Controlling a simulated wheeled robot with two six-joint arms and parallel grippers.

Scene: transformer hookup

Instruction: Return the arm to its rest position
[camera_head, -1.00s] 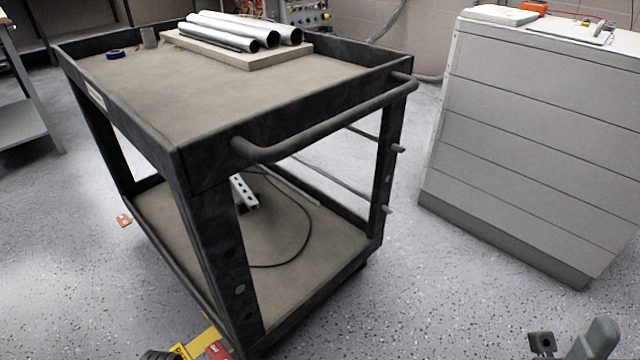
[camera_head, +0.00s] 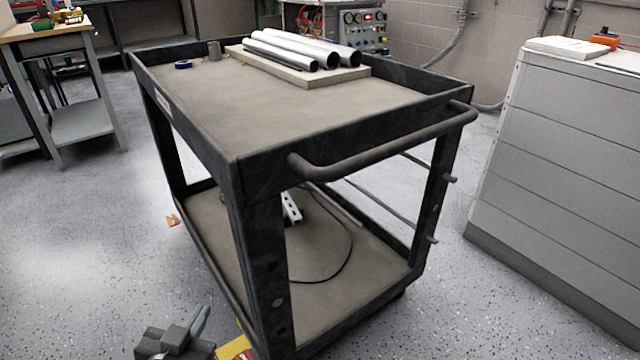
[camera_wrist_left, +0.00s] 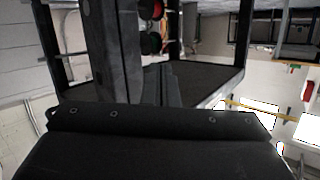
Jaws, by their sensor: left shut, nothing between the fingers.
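My left gripper (camera_head: 198,322) is low at the bottom edge of the head view, left of the cart's near corner leg. Its grey fingers are shut with nothing between them. Only the end of the arm shows; the rest is below the picture. The left wrist view shows the room upside down, with a dark smooth surface across its lower part. My right gripper is not in the head view.
A black cart (camera_head: 245,205) with two shelves stands in the middle, metal tubes (camera_head: 300,48) on top. A yellow object (camera_head: 236,349) lies by its near leg. A grey drawer cabinet (camera_head: 560,160) is at right, a workbench (camera_head: 75,80) at left. Open floor lies left of the cart.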

